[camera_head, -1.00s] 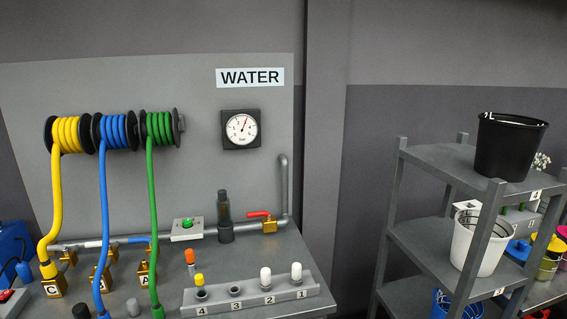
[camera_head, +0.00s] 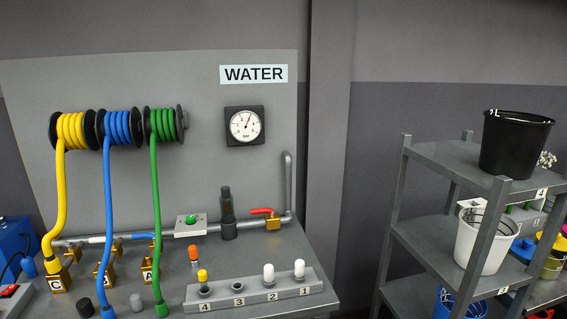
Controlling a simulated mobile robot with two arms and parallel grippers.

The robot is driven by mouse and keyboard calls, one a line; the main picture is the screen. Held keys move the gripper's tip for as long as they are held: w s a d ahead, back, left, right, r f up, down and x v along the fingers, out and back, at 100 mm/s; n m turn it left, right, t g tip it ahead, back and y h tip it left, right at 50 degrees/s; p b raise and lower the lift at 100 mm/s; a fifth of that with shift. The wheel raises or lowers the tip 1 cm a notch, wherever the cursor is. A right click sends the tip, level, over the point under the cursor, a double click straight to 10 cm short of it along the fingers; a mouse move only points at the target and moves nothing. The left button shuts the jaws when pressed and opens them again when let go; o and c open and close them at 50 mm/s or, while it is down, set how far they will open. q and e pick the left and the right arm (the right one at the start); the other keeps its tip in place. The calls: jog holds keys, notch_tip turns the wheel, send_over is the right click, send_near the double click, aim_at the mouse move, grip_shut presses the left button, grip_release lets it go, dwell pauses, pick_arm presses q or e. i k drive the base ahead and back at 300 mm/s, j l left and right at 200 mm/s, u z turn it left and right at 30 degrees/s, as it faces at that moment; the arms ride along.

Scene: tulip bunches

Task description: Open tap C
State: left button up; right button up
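Tap C is a brass block (camera_head: 58,278) with a white C label at the left of the grey bench, and the yellow hose (camera_head: 60,200) runs down into it. Whether its handle is open or shut cannot be made out. Tap B (camera_head: 103,275), with the blue hose, and tap A (camera_head: 148,270), with the green hose, stand to its right. Neither of my grippers shows in the head view.
A grey pipe with a red-handled valve (camera_head: 262,211) and a green-button box (camera_head: 190,225) runs along the back. A numbered rack (camera_head: 255,290) holds several plugs. A grey shelf (camera_head: 435,155) with a black bucket (camera_head: 514,144) and white bucket (camera_head: 482,241) stands right.

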aim_at(61, 243)
jog(key=i+j+u, duration=0.15)
jog(key=u, duration=0.35)
jog(key=i+j+u, duration=0.15)
jog(key=u, duration=0.3)
jog(key=i+u, duration=0.3)
jog(key=u, duration=0.2)
